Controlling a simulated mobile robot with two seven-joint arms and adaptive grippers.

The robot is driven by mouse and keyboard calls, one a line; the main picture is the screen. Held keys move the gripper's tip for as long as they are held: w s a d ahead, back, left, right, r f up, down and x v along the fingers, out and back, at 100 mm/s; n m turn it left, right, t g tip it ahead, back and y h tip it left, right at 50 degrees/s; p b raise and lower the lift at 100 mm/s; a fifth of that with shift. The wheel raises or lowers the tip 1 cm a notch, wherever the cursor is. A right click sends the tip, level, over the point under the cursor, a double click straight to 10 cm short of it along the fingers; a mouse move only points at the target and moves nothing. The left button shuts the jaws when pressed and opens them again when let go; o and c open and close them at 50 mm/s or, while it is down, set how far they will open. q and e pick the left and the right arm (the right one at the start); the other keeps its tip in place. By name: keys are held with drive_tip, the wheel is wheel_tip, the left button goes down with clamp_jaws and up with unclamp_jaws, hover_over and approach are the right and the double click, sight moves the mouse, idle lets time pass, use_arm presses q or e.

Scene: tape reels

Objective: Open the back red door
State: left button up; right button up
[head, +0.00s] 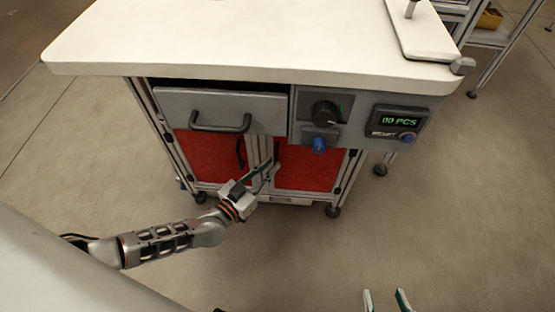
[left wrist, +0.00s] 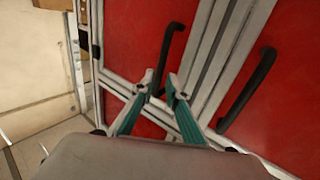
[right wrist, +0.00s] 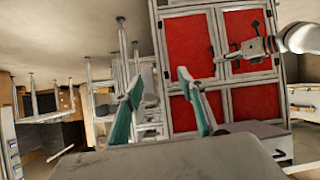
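Two red doors with black bar handles show under the table in the head view, the left door (head: 210,152) and the right door (head: 308,168). Both look shut. I cannot tell which is called the back one. My left gripper (head: 268,168) is in front of the frame between them. In the left wrist view, the lower end of one black handle (left wrist: 172,42) lies between its fingertips, which stand apart with a gap wider than the bar; contact is unclear. A second handle (left wrist: 248,88) is to the right. My right gripper (right wrist: 163,90) is open and empty, away from the doors.
Above the doors are a grey drawer (head: 222,106) with a black handle and a control panel with a knob (head: 325,111) and a counter display (head: 398,121). The white tabletop (head: 240,40) overhangs them. The floor in front is clear. Metal racks stand further off.

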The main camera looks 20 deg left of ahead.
sight(276, 161)
use_arm(q)
drive_tip(key=x, duration=0.3)
drive_tip(key=shift+w+d+f+b, duration=0.1)
drive_tip(key=shift+w+b, duration=0.05)
drive_tip(key=shift+b, duration=0.15)
use_arm(e)
drive_tip(key=shift+w+a+r, duration=0.1)
drive_tip(key=shift+a+r, duration=0.1)
drive_tip(key=shift+a, duration=0.05)
use_arm(q)
clamp_jaws()
drive_tip(key=shift+d, duration=0.1)
use_arm(e)
drive_tip(key=shift+w+r, duration=0.1)
